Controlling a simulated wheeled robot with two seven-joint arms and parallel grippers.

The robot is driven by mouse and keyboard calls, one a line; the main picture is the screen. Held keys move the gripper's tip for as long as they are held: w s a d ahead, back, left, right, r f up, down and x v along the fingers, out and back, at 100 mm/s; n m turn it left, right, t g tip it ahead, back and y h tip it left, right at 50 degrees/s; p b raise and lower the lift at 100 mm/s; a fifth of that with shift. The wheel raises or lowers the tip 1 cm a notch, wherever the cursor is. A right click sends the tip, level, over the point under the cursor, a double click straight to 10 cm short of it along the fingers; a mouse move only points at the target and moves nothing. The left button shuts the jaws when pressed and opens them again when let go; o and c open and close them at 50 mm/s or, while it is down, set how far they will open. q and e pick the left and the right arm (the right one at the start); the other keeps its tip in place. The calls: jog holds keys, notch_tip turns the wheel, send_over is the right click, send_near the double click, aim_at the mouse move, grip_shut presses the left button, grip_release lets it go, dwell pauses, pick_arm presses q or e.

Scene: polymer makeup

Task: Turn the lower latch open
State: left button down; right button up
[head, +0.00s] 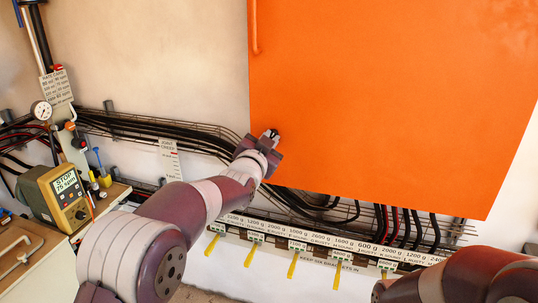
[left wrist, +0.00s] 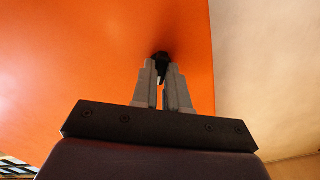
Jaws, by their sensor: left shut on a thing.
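The lower latch (head: 273,132) is a small dark piece near the lower left edge of a large orange door (head: 400,90). My left gripper (head: 268,139) is at the latch, its fingers shut on it. In the left wrist view the latch (left wrist: 161,57) shows as a black piece between the tips of the two grey fingers of my left gripper (left wrist: 162,72), against the orange door (left wrist: 100,60). The fingers hide part of the latch, and its turned angle is hard to tell. My right arm shows at the lower right of the head view, but its gripper is out of view.
An orange handle (head: 255,28) runs along the door's upper left edge. Black cables (head: 160,127) on a wire tray pass behind my left arm. A yellow meter (head: 62,195) stands at the left. A labelled strip (head: 330,241) with yellow tags lies below the door.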

pick_arm(q)
jog(key=shift+f+m+b, duration=0.15)
jog(key=shift+m+b, duration=5.85)
jog(key=shift+m, duration=0.2)
jog(key=c, duration=1.1)
grip_release()
jog(key=shift+c, duration=0.2)
